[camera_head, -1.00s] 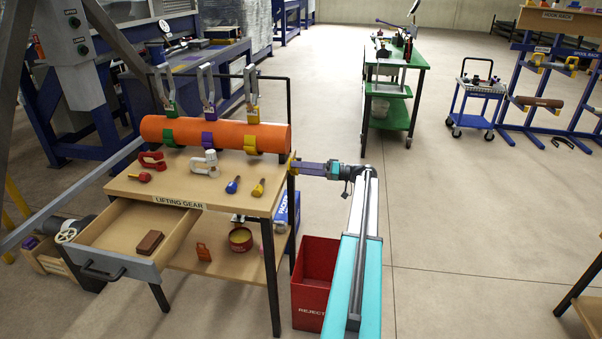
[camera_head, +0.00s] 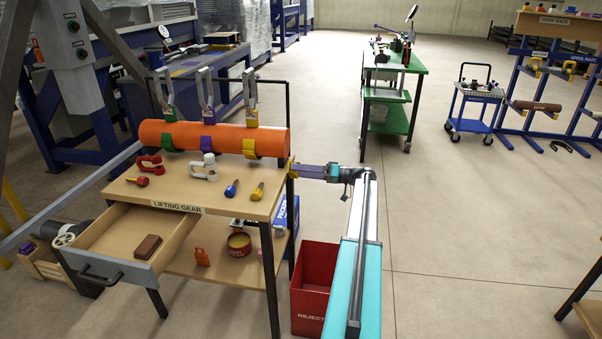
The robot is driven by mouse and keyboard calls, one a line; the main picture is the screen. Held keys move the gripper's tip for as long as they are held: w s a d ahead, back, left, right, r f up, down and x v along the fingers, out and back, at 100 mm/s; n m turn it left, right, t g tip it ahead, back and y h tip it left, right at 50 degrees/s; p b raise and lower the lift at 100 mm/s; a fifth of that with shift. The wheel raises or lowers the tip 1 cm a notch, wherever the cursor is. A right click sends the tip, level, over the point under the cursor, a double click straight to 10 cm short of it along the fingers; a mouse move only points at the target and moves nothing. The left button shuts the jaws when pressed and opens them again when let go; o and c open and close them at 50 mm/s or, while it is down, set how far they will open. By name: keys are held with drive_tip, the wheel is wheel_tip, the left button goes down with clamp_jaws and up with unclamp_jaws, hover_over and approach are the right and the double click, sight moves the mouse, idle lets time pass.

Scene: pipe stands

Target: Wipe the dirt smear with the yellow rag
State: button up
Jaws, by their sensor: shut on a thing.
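My gripper (camera_head: 294,170) is at the right edge of the lifting gear table, at about the height of the orange pipe's lower side, pointing left. A small yellow patch at its fingertips looks like the yellow rag (camera_head: 291,163), and my gripper is shut on it. Most of the rag is hidden or too small to make out. I cannot make out the dirt smear in this view.
The orange pipe (camera_head: 220,136) with coloured slings hangs over the table (camera_head: 205,190), beside a dark post. Shackles and eyebolts lie on top. The drawer (camera_head: 120,238) is open with a brown block (camera_head: 148,246) inside. A red reject bin (camera_head: 314,280) stands below my arm.

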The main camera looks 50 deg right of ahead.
drive_tip(key=shift+s+a+b, duration=0.35)
drive_tip(key=shift+s+a, duration=0.05)
drive_tip(key=shift+a, duration=0.45)
drive_tip(key=shift+s+a+b, duration=0.3)
drive_tip(key=shift+s+a, duration=0.1)
drive_tip(key=shift+a, duration=0.4)
drive_tip(key=shift+a, duration=0.1)
drive_tip(key=shift+s+a, duration=0.1)
drive_tip(key=shift+s+a+b, duration=0.35)
drive_tip(key=shift+s+a, duration=0.15)
drive_tip(key=shift+a, duration=0.2)
drive_tip(key=shift+s+a+b, duration=0.3)
drive_tip(key=shift+s+a, duration=0.15)
drive_tip(key=shift+a, duration=0.2)
drive_tip(key=shift+s+a+b, duration=0.55)
drive_tip(key=shift+s+a, duration=0.5)
drive_tip(key=shift+a, duration=0.3)
drive_tip(key=shift+s+a, duration=0.1)
